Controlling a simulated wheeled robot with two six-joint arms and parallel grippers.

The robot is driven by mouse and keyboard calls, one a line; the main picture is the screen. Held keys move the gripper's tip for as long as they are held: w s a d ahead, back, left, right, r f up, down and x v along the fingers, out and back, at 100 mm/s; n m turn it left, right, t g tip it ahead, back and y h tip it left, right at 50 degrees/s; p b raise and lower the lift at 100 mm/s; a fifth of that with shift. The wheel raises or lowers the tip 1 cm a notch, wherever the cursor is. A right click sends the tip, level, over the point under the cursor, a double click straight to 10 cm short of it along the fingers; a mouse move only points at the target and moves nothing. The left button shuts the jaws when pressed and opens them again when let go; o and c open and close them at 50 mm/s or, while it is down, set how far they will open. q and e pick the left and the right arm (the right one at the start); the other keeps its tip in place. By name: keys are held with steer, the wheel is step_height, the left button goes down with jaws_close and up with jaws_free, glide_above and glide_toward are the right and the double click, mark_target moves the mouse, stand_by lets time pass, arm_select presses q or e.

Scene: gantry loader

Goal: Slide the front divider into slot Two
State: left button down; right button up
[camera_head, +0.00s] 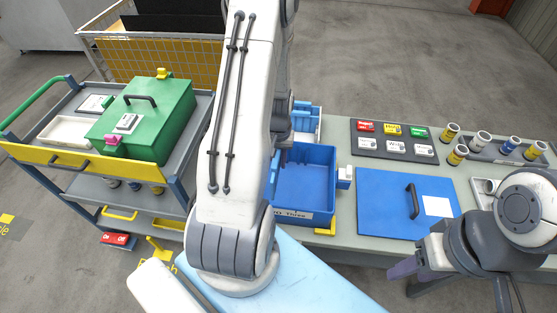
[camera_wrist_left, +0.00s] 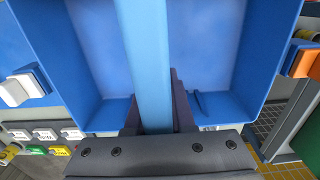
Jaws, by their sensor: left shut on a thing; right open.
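A blue open bin (camera_head: 318,154) stands on the grey-green table; its front label reads "Three", with the left part hidden by my left arm. In the left wrist view, my left gripper (camera_wrist_left: 154,105) is shut on a light blue upright divider (camera_wrist_left: 145,50), over the inside of the bin (camera_wrist_left: 215,40). The divider's lower edge and any slots are hard to make out. In the head view my left arm hides most of this gripper and the divider. No label for slot Two is readable. My right gripper (camera_head: 405,270) is open and empty at the table's front edge.
A blue lid with a black handle (camera_head: 405,208) lies right of the bin. Behind it is a dark board of coloured labels (camera_head: 394,142), with several small cylinders (camera_head: 483,140) farther right. A cart with a green box (camera_head: 150,115) stands left.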

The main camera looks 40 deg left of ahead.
mark_target(279, 189)
arm_select(q)
steer(key=shift+f, duration=0.2)
stand_by(0.5)
steer(key=shift+f+b, duration=4.7)
steer(key=shift+f, duration=1.35)
jaws_free()
step_height(279, 189, up, 7)
steer(key=p, duration=0.6)
